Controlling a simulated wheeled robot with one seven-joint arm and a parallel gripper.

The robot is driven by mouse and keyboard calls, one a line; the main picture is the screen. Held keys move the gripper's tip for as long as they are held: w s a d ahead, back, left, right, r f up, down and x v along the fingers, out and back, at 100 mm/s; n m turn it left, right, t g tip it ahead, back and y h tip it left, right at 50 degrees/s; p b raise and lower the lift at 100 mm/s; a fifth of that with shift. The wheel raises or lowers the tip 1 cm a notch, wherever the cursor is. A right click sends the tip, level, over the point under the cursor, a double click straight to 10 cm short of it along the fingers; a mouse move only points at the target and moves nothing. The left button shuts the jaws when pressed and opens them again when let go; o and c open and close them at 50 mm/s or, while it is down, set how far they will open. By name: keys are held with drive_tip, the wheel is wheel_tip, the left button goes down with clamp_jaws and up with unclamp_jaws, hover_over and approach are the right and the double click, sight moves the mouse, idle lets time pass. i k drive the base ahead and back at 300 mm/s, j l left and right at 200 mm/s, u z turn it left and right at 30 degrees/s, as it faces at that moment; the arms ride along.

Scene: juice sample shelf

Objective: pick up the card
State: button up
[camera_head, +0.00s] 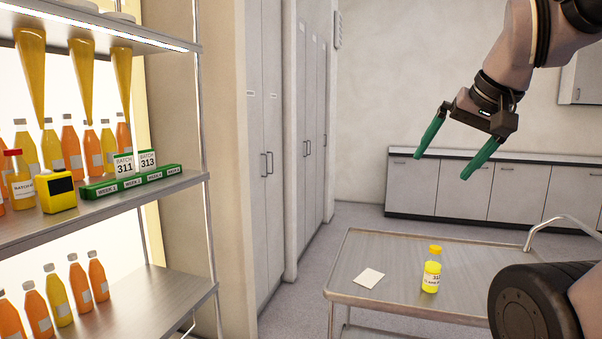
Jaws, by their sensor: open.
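A small white card (369,278) lies flat on the grey metal cart top (400,254), near its left front. I see no print on its upper face. My gripper (449,157) has two green fingers spread wide apart and nothing between them. It hangs in the air well above the cart, up and to the right of the card. More cards, marked Batch 311 (124,166) and Batch 313 (147,160), stand upright in a green holder (106,188) on the shelf at left.
A yellow bottle (432,270) stands on the cart right of the card. A cart handle (566,222) rises at the right. A metal shelf (60,228) with juice bottles and a yellow device (57,193) is at left. Low cabinets (462,187) line the back wall.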

sight(145, 157)
drive_tip(key=u, duration=1.3)
